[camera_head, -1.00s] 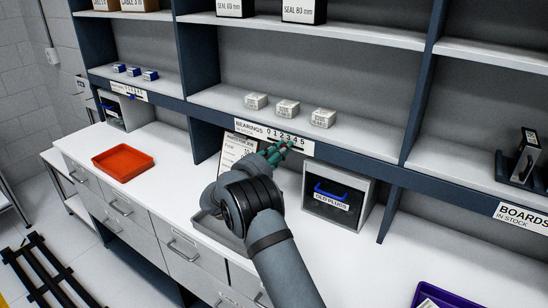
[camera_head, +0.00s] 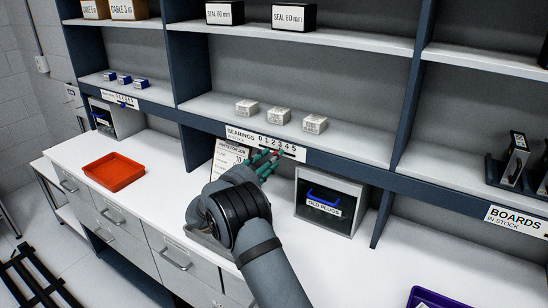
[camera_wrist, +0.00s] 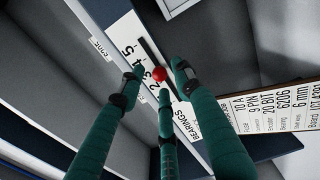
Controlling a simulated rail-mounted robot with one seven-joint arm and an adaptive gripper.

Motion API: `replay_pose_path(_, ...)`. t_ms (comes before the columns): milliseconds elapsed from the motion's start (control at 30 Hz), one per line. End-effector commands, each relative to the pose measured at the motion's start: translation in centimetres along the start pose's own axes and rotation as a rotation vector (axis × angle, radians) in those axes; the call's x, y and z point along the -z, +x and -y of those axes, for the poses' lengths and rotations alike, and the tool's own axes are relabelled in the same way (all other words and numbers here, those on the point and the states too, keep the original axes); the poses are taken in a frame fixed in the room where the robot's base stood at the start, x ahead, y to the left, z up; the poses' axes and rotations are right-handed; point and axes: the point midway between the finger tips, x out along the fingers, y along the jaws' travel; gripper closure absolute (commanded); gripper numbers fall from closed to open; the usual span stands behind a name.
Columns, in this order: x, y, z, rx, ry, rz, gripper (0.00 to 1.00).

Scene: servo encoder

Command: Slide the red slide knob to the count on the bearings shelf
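The red slide knob (camera_wrist: 159,74) sits on the dark slot of the white bearings label strip (camera_head: 240,134), near the middle digits. A finger and the tilted view keep me from telling its exact number. The strip reads 0 to 5 along the shelf's front edge. Three white boxes (camera_head: 278,115) stand on the bearings shelf (camera_head: 350,139) above it. My gripper (camera_head: 267,160) has green fingers at the strip from below. In the wrist view (camera_wrist: 157,75) its fingertips are spread around the knob, with visible gaps and nothing gripped.
A parts paper (camera_head: 228,158) leans under the shelf behind my gripper. A red tray (camera_head: 114,171) lies on the counter at left. Small blue boxes (camera_head: 124,79) sit on the left shelf.

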Motion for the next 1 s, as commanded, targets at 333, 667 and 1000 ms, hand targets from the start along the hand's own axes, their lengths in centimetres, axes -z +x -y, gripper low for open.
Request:
replay_pose_path(333, 0.1, -7.4, 0.0, 0.0, -0.001, -0.003, 0.66)
replay_pose_path(667, 0.0, -9.9, 0.0, 0.0, 0.0, 0.0, 0.66)
replay_pose_path(1000, 0.0, -9.6, 0.0, 0.0, 0.0, 0.0, 0.66)
